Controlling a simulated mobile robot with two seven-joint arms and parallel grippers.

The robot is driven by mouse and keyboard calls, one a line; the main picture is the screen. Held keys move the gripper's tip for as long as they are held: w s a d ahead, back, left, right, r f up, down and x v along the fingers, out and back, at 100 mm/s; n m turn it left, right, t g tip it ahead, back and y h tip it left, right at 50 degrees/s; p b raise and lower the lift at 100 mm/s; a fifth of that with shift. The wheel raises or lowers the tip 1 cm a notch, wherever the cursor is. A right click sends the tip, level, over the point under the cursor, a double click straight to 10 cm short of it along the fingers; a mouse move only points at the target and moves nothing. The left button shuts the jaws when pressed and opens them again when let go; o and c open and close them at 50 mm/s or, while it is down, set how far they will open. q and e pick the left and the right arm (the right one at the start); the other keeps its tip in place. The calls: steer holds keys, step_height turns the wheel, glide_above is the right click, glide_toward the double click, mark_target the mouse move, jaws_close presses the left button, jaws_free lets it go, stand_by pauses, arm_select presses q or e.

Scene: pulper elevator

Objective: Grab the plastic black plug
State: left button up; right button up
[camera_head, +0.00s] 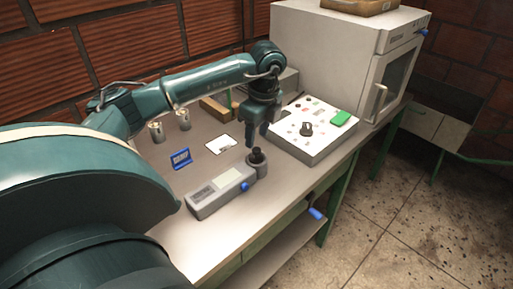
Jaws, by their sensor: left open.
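A small black piece (257,152), which looks like the plastic plug, sits upright in a short dark grey round holder (258,166) on the workbench. My left gripper (257,139) points down just above and slightly behind the black piece. Its two fingers are apart, and nothing shows between them. From this angle I cannot tell whether a fingertip touches the piece. My right gripper is out of view.
A grey device (221,192) with a display lies in front of the holder. A white panel (312,128) with a dark knob and green block is on the right. A large oven-like box (325,50) stands behind. A blue sign (181,159) and metal cups (157,132) are left.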

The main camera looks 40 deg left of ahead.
mark_target(257, 149)
arm_select(q)
steer(key=shift+f+p, duration=0.5)
steer(key=shift+f, duration=2.25)
steer(key=shift+c, duration=0.5)
steer(key=shift+w, duration=0.1)
jaws_close()
